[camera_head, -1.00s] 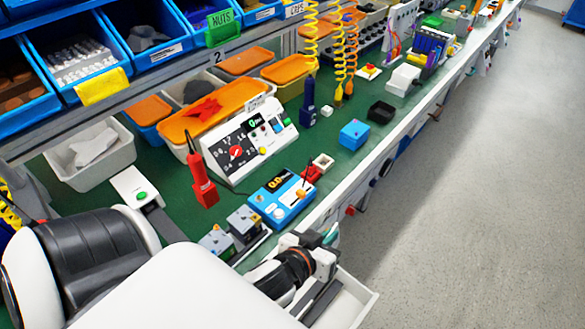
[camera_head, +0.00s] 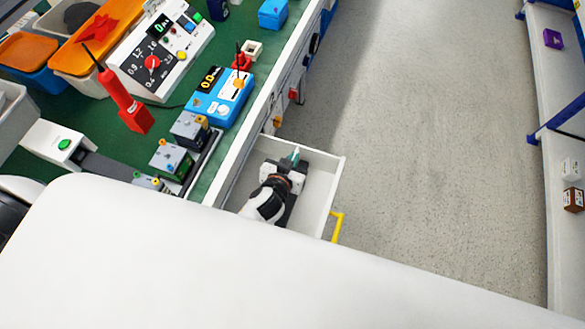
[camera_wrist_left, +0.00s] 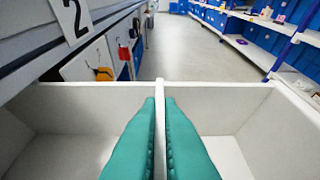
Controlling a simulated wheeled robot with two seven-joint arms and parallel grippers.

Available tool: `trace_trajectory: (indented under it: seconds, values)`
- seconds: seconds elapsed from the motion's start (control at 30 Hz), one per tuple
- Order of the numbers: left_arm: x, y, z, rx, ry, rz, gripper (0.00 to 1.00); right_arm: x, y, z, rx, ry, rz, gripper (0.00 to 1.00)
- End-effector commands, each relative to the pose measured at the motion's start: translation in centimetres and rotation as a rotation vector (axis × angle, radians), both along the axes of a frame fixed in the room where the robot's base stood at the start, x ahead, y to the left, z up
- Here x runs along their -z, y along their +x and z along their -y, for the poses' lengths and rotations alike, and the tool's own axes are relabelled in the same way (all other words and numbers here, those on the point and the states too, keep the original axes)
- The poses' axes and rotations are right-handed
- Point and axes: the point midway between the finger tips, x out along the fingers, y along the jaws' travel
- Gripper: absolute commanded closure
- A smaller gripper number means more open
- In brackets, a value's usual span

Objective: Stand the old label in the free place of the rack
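My left gripper (camera_head: 294,157) is over the open white drawer (camera_head: 334,186) that juts out from the bench in the head view. In the left wrist view its two teal fingers (camera_wrist_left: 160,115) point down the drawer, almost together. A thin pale strip (camera_wrist_left: 156,88), seen edge-on, shows between and beyond the fingertips. It looks like a flat piece held there. No face of it shows, so I cannot tell whether it is the old label. I cannot make out the rack with certainty. My right gripper is not in view.
The green bench holds a blue meter (camera_head: 222,98), a red handheld tester (camera_head: 125,101), grey blocks (camera_head: 171,160) and a white dial panel (camera_head: 163,55). A white card marked 2 (camera_wrist_left: 72,16) shows at upper left in the wrist view. The grey floor (camera_head: 440,130) is clear.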

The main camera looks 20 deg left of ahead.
Motion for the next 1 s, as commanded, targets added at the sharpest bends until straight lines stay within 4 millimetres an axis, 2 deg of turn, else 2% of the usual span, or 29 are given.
trace_trajectory:
  seconds: [0.37,0.8,0.83,0.93,1.0]
  values:
    - [4.5,0.1,0.0,-0.001,0.000,0.001,1.00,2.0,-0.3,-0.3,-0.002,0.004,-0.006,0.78]
    - [5.2,0.0,0.0,0.000,-0.001,0.001,1.00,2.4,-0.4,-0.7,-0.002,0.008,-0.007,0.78]
    - [5.0,0.0,0.0,0.000,-0.001,0.001,0.90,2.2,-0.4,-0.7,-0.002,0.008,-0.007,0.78]
    - [5.0,0.0,0.0,0.000,-0.001,0.001,0.74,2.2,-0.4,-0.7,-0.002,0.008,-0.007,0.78]
    - [5.0,0.0,0.0,0.000,-0.001,0.001,0.73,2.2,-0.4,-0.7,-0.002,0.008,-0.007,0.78]
